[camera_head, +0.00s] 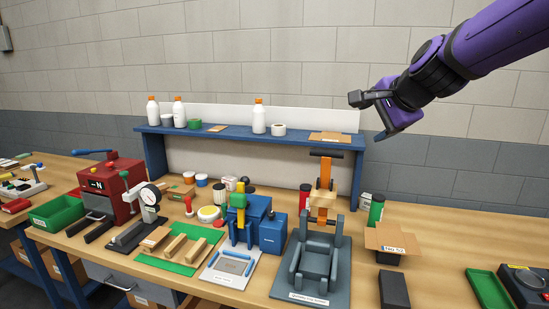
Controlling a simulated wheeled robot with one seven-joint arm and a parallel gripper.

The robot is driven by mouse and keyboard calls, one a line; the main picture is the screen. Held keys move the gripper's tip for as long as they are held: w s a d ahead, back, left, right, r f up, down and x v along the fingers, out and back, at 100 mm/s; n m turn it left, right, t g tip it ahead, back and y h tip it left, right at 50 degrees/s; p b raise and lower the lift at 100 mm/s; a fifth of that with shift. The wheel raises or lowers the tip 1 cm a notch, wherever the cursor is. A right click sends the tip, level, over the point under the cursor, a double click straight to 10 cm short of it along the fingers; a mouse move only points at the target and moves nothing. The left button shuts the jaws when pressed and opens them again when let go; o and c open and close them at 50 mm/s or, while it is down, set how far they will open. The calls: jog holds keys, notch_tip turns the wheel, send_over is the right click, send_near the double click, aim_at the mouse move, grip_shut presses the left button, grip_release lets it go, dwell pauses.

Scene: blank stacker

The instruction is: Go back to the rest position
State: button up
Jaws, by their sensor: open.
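My gripper (377,114) is at the upper right of the head view, at the end of my purple arm. It is raised in the air in front of the wall, above the right end of the blue shelf, apart from everything on the bench. Its jaws are open, and I see nothing between them. The wooden workbench (450,228) spreads below it.
A grey fixture (317,262) with an upright wooden part, a blue device (258,215), a red machine (108,180) and a green bin (56,212) crowd the bench. The blue shelf (235,134) holds bottles. A cardboard box (392,240) stands right.

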jog(key=s+d+f+n+g+h, duration=0.1)
jog(key=s+n, duration=0.3)
jog(key=s, duration=0.5)
jog(key=s+d+f+n+g+h, duration=0.1)
jog(key=s+d+f+n+g, duration=0.1)
jog(key=s, duration=0.7)
jog(key=s+d+f+n+g+h, duration=0.1)
jog(key=s+d+f+n, duration=0.2)
jog(key=s, duration=0.6)
jog(key=d+n, duration=0.2)
jog(key=n, duration=0.1)
jog(key=shift+s+d+f, duration=0.15)
jog(key=shift+s+d, duration=0.05)
jog(key=shift+s, duration=0.15)
